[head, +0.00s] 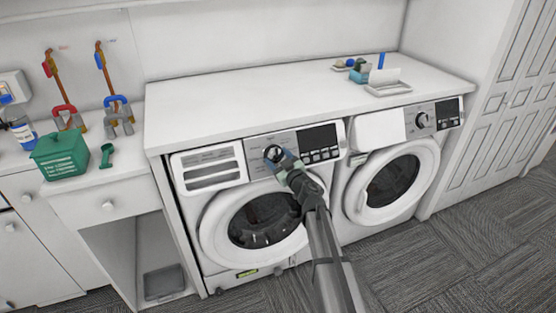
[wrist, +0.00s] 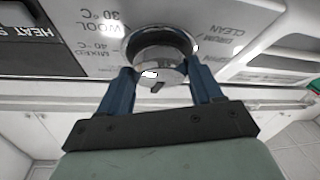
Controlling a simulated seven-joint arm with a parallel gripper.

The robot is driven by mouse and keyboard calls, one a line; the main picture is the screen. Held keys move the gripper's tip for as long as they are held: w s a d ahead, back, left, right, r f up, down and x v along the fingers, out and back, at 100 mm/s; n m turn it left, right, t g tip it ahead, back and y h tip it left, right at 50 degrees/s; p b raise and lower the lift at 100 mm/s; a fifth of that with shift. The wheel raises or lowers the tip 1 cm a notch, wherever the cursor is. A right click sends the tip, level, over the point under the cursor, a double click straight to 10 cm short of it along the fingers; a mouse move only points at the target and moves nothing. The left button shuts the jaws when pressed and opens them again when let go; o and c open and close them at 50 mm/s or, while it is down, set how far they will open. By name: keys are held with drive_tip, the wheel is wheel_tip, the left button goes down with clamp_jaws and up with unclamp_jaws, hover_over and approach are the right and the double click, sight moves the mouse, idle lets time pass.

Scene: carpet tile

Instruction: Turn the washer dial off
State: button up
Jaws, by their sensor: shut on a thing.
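The washer (head: 215,215) is the left of two white front-loading machines under a white counter. Its dial (head: 273,153) is a round silver knob on the grey control panel, partly covered by my gripper in the head view. In the wrist view the dial (wrist: 160,50) sits between my blue fingers, with printed labels such as "WOOL 30°C" around it, upside down. My gripper (wrist: 163,80) is shut on the dial, one finger on each side. In the head view my gripper (head: 281,162) reaches the panel from the front. The dial's exact setting is hard to read.
The dryer-like machine (head: 395,180) on the right has its own dial (head: 422,120). On the counter (head: 240,95) sit a white tray (head: 388,88) and small items. A green box (head: 60,155) stands on the left cabinet. The carpet floor (head: 440,255) in front is clear.

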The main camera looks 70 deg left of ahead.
drive_tip(key=shift+n+g, duration=0.5)
drive_tip(key=shift+n, duration=0.3)
drive_tip(key=o, duration=1.1)
drive_tip(key=shift+c, duration=0.2)
drive_tip(key=w+d, duration=0.2)
drive_tip(key=d, duration=1.1)
drive_tip(key=shift+w+d, duration=0.25)
drive_tip(key=shift+w, duration=0.05)
drive_tip(key=shift+n, duration=0.4)
